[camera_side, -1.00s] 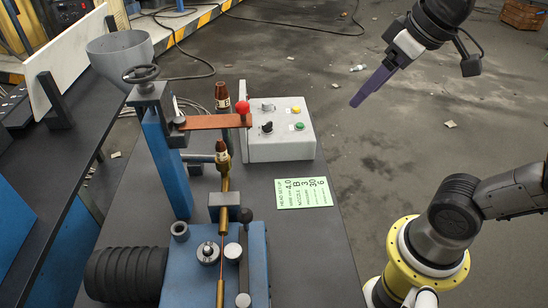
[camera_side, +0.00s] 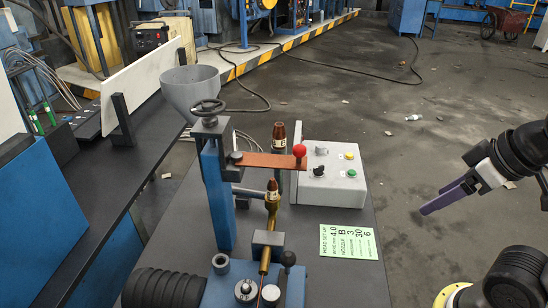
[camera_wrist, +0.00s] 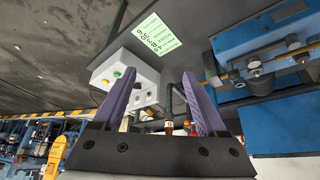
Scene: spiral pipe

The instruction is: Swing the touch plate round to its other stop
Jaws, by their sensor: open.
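The touch plate (camera_side: 268,160) is a flat copper-coloured bar in the side view. It reaches right from the blue post (camera_side: 218,195) and carries a red ball knob (camera_side: 299,150) at its right end. It lies across above the lower copper-tipped nozzle (camera_side: 272,190). My gripper (camera_side: 424,211) is well right of the plate, beyond the control box, not touching anything. In the wrist view my gripper (camera_wrist: 158,75) shows two purple fingers spread apart with nothing held. I cannot clearly make out the plate there; the fingers hide part of that area.
A grey control box (camera_side: 332,178) with knobs and buttons stands right of the plate. A taller copper-tipped nozzle (camera_side: 279,140) stands behind the plate. A green card (camera_side: 348,242) lies on the bench. Space between box and gripper is free.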

